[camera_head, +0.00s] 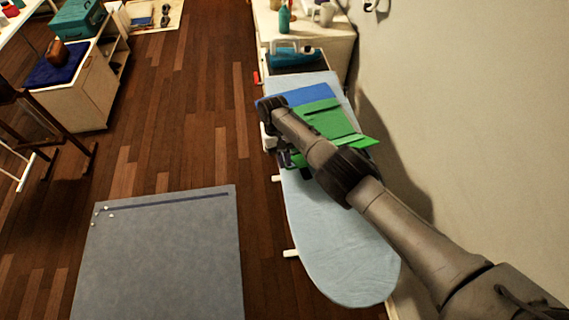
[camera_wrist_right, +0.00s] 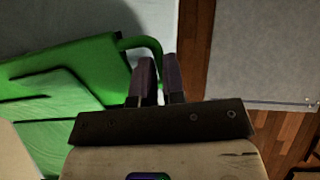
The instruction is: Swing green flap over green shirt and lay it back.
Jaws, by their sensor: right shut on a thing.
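My right gripper (camera_wrist_right: 160,65) is shut on that flap at the board's left side. In the head view its fingers are small and dark beside the green edge. My left gripper is not in view.
An iron (camera_head: 296,54) stands at the board's far end. A wall (camera_head: 450,120) runs close along the right. The board's near end is bare.

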